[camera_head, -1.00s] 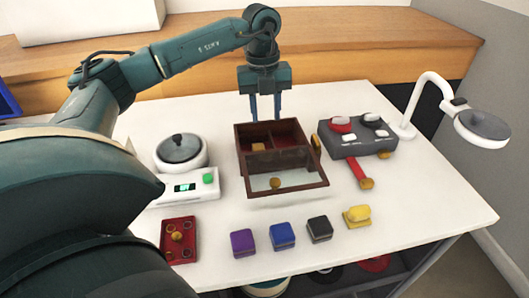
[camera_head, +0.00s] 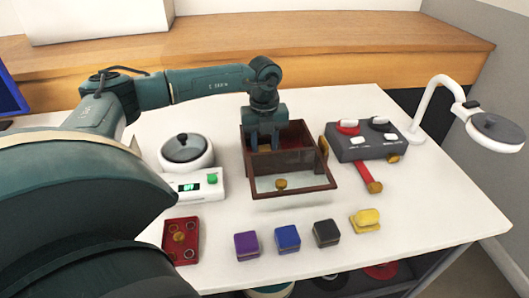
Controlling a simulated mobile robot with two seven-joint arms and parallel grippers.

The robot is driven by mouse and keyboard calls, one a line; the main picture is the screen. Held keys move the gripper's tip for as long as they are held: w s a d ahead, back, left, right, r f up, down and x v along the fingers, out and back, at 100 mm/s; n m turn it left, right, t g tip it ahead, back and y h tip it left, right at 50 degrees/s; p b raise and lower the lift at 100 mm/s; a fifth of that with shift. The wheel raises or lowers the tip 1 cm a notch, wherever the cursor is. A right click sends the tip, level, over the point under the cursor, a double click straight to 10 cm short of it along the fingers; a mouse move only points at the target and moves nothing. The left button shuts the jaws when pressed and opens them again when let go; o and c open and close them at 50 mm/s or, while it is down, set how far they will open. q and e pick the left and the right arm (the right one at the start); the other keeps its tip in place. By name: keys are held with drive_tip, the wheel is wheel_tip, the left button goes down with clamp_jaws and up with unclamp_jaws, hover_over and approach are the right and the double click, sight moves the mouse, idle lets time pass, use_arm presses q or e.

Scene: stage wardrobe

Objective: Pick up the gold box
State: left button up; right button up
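The gold box (camera_head: 366,221) is a small yellow-gold box at the right end of a row on the white table, apart from any gripper. My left gripper (camera_head: 265,147) points down into the back left part of a brown wooden case (camera_head: 330,170). Its two fingers are spread apart. A small gold-coloured piece (camera_head: 265,149) shows low between them, partly hidden, and I see no clear grip on it. My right gripper is not in view.
Purple (camera_head: 247,245), blue (camera_head: 287,238) and black (camera_head: 326,233) boxes stand left of the gold box. A red tray (camera_head: 181,240), a white scale (camera_head: 196,186) with a pot, a grey console (camera_head: 365,140) and a lamp (camera_head: 494,130) surround the case. The front right table is clear.

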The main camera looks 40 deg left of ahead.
use_arm(q)
drive_tip(key=shift+f, duration=0.45)
drive_tip(key=c, duration=0.6)
drive_tip(key=shift+r, duration=0.15)
